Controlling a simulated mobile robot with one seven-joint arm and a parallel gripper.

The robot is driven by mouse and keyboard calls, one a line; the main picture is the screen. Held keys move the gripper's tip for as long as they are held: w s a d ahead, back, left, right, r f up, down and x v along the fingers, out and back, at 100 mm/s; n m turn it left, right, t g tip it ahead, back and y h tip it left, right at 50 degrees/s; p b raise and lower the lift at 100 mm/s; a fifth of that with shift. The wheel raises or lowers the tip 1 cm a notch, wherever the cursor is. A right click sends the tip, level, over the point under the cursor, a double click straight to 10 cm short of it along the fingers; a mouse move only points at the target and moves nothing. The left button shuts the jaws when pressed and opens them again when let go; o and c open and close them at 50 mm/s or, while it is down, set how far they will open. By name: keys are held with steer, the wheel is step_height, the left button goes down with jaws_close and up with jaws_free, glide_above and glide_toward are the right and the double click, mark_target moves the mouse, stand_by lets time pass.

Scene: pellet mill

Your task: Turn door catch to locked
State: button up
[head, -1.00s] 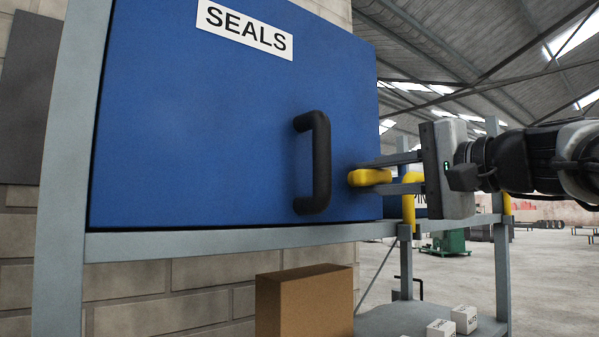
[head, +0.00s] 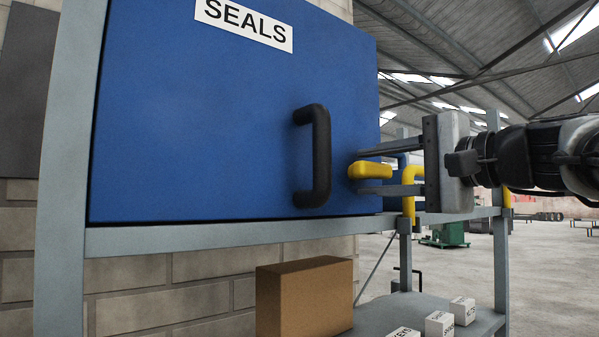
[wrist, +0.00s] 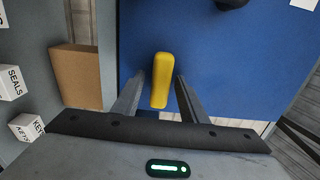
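The yellow door catch (head: 371,171) sits on the lower right of the blue cabinet door (head: 220,120) and lies about level in the head view. It also shows in the wrist view (wrist: 161,82), its long side running between the fingers. My gripper (head: 359,172) reaches in from the right, with one finger above the catch and one below. In the wrist view the fingers of my gripper (wrist: 160,75) stand either side of the catch with a gap on each side. The gripper is open and holds nothing. The catch's pivot is hidden.
A black door handle (head: 314,156) stands out just left of the catch. The cabinet sits on a grey frame (head: 220,237). Below are a cardboard box (head: 305,297) and small white labelled boxes (head: 440,324). A yellow bent bar (head: 410,195) is close behind the fingers.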

steer(key=v, duration=1.7)
steer(key=shift+s+d+b, duration=0.15)
steer(key=shift+b, duration=0.25)
steer(key=a+f+n+g+h+p, duration=0.25)
steer(key=a+f, duration=0.25)
steer(key=f, duration=0.6)
steer(key=a+f+n+g+h+p, duration=0.15)
steer(key=a+f+g, duration=0.35)
steer(key=f, duration=0.7)
steer(key=s+f+n+h+p, duration=0.1)
steer(key=s+f+n+h, duration=0.1)
steer(key=f, duration=0.5)
steer(key=s+f+n+g+h+p, duration=0.1)
steer(key=s+f+n+h, duration=0.2)
steer(key=f, duration=0.4)
steer(key=shift+a+f+n+h, duration=0.4)
steer(key=shift+n+h, duration=0.4)
steer(key=shift+n, duration=0.2)
steer(key=shift+g, duration=0.25)
